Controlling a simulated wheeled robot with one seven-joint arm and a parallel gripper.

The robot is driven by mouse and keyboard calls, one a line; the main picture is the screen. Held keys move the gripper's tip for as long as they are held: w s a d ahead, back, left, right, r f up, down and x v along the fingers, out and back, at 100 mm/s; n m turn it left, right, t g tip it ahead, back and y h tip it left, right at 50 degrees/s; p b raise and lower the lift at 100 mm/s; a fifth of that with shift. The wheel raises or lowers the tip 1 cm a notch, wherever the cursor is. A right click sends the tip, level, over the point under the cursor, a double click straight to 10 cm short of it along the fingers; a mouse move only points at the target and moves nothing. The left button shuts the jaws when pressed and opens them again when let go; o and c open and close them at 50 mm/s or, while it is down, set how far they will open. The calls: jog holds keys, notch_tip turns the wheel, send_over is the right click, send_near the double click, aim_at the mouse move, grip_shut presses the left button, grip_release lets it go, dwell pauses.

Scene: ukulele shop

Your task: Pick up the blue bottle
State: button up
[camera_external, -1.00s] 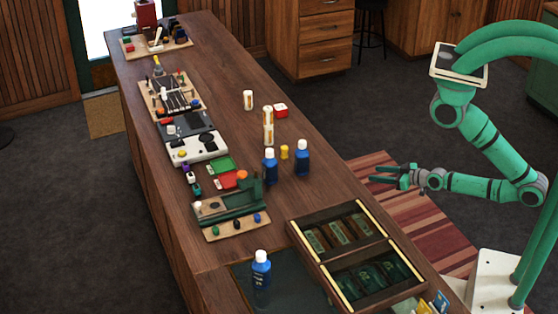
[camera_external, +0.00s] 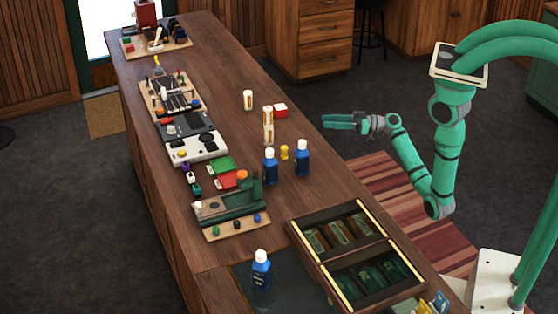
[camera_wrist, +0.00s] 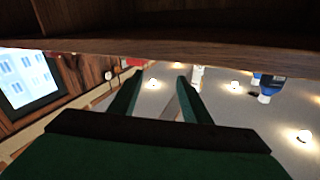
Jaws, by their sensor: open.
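Three blue bottles with white caps stand upright on the long wooden counter. One blue bottle (camera_external: 302,160) is near the counter's right edge, a second blue bottle (camera_external: 270,168) is just left of it, and a third blue bottle (camera_external: 261,272) stands on the dark front section. My gripper (camera_external: 327,121) is open and empty, beyond the counter's right edge and behind the rightmost bottle, apart from all three. In the wrist view, which looks upside down, my gripper (camera_wrist: 160,77) has its fingers spread, and a blue bottle (camera_wrist: 271,85) shows at the right, partly cut off by the counter edge.
White-and-orange containers (camera_external: 268,127), a red box (camera_external: 281,111) and a small yellow item (camera_external: 284,152) stand near the blue bottles. A dark divided display case (camera_external: 338,252) lies at the front right. Tool boards line the counter's left side.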

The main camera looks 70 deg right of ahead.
aim_at(300, 147)
jog(key=a+r+n+g+y, duration=0.1)
jog(key=a+r+n+y, duration=0.1)
jog(key=a, duration=0.3)
jog(key=w+a+r+n+g+y, duration=0.1)
jog(key=a+r+n+g+y, duration=0.1)
jog(key=a, duration=0.3)
jog(key=w+a+r+n+g+y, duration=0.1)
jog(key=a+r+n+y, duration=0.1)
jog(key=a+r+y, duration=0.1)
jog(key=shift+a+r+g, duration=0.1)
jog(key=shift+a+g, duration=0.2)
jog(key=shift+a, duration=0.6)
jog(key=a+r+n+g+y, duration=0.1)
jog(key=a+g, duration=0.1)
jog(key=a, duration=0.3)
jog(key=s+a+r+n+g, duration=0.1)
jog(key=a+n+g, duration=0.1)
jog(key=a, duration=0.3)
jog(key=s+a+r+n+g+y, duration=0.1)
jog(key=a+n+g, duration=0.1)
jog(key=a, duration=0.3)
jog(key=shift+a+y, duration=0.3)
jog(key=shift+w+x, duration=0.2)
jog(key=shift+x, duration=2.8)
jog(key=shift+d+r, duration=0.1)
grip_shut()
